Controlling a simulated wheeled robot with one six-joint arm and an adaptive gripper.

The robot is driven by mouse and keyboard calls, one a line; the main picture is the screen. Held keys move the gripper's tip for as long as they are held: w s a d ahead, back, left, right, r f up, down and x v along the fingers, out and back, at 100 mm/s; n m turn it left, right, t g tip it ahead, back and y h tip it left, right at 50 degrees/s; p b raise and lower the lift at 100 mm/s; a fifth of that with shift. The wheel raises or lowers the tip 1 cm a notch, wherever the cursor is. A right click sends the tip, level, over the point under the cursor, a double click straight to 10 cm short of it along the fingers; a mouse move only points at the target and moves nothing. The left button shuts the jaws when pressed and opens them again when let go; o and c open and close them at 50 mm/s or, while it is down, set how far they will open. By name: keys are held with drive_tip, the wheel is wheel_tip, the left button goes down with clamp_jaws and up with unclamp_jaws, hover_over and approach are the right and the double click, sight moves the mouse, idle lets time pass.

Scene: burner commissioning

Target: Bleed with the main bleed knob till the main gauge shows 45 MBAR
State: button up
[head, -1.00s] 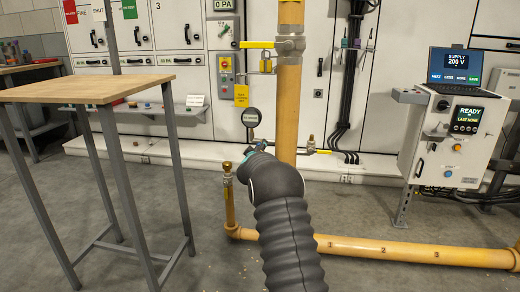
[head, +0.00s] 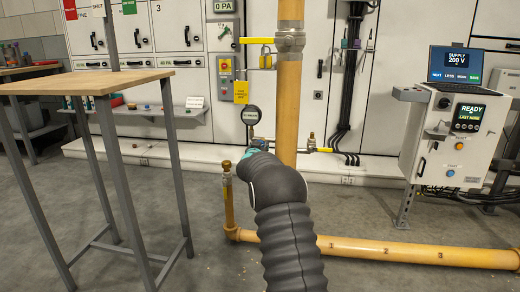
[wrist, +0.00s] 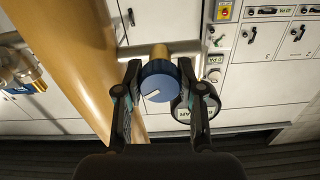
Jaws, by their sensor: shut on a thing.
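The blue main bleed knob (wrist: 157,90) sits on a brass stem in the wrist view, with a white pointer line on its face. My gripper (wrist: 159,76) has a finger on each side of the knob and is shut on it. The main gauge (wrist: 184,113) is partly hidden behind the right finger. In the head view the gauge (head: 251,115) shows as a dark-rimmed dial, its reading too small to make out. My gripper (head: 254,150) is just below it there, and the knob is hidden by my arm.
A thick yellow vertical pipe (head: 288,100) stands right beside my gripper. A low yellow pipe (head: 380,249) runs along the floor to the right. A wood-topped table (head: 85,82) stands at left, a control cabinet with READY screen (head: 467,118) at right.

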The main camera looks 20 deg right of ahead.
drive_tip(key=m, duration=0.3)
drive_tip(key=shift+f+m, duration=0.15)
drive_tip(key=shift+m, duration=0.15)
drive_tip(key=shift+a+m+b, duration=0.1)
drive_tip(key=shift+m+b, duration=0.25)
drive_tip(key=shift+m, duration=1.85)
drive_tip(key=o, duration=1.2)
drive_tip(key=shift+a, duration=0.15)
drive_tip(key=shift+c, duration=0.2)
drive_tip(key=shift+d, duration=0.2)
drive_tip(key=v, duration=1.2)
